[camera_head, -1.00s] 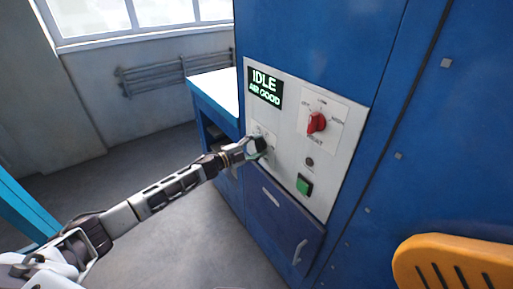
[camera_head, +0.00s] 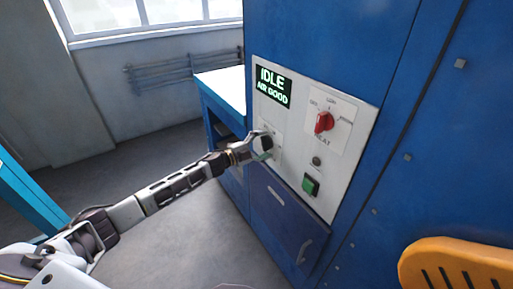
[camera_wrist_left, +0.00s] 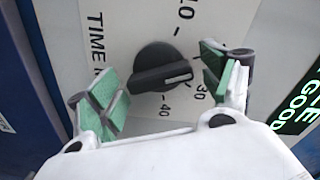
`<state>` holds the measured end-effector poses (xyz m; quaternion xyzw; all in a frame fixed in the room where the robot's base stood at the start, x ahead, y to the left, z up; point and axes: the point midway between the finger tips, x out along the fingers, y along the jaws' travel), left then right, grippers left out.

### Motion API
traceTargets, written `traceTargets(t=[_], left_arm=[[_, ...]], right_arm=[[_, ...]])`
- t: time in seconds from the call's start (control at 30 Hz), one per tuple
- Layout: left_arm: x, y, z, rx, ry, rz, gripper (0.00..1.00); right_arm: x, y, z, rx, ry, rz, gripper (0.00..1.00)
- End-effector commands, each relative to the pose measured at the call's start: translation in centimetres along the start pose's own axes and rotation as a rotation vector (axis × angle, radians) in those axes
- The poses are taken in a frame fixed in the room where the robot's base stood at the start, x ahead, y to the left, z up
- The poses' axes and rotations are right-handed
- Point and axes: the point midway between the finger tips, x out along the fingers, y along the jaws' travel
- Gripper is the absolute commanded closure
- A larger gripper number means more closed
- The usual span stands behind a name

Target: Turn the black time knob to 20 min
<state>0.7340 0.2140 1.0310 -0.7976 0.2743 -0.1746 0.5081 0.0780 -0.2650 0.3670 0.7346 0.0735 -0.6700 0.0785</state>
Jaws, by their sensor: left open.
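The black time knob (camera_wrist_left: 152,66) sits on a white dial plate in the left wrist view. The white line on its grip points right, toward the right-hand finger, close to the 30 mark. The 10, 30 and 40 labels show; the 20 label is not readable, apparently behind that finger. My left gripper (camera_wrist_left: 163,85) is open, with green-padded fingers on either side of the knob and apart from it. In the head view my left gripper (camera_head: 262,146) is at the panel's lower left and largely covers the knob. My right gripper is out of view.
A red heat knob (camera_head: 323,122) and a green button (camera_head: 310,185) are to the right of the gripper. A blue drawer front (camera_head: 283,217) is below.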

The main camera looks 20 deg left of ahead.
Motion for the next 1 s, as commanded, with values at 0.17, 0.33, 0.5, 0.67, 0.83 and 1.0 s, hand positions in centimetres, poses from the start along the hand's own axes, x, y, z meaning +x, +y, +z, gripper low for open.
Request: traceTargets(t=[0.17, 0.33, 0.5, 0.67, 0.83, 1.0], left_arm=[[-0.5, 0.0, 0.1, 0.000, -0.001, 0.000, 0.20], [-1.6, 0.1, 0.1, -0.001, -0.001, 0.001, 0.20], [-3.0, 0.1, 0.0, 0.000, -0.001, 0.001, 0.20], [-4.3, 0.1, 0.1, 0.000, -0.001, 0.001, 0.20], [-5.7, 0.1, 0.1, -0.001, -0.001, 0.001, 0.20], [-7.0, 0.1, 0.1, -0.001, -0.002, 0.001, 0.20]], right_arm=[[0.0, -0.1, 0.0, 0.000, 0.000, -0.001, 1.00], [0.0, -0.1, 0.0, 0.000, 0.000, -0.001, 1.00], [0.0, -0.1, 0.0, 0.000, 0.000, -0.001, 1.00], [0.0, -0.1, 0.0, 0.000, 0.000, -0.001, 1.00], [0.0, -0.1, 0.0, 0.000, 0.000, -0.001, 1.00], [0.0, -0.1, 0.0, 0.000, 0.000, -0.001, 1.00]])
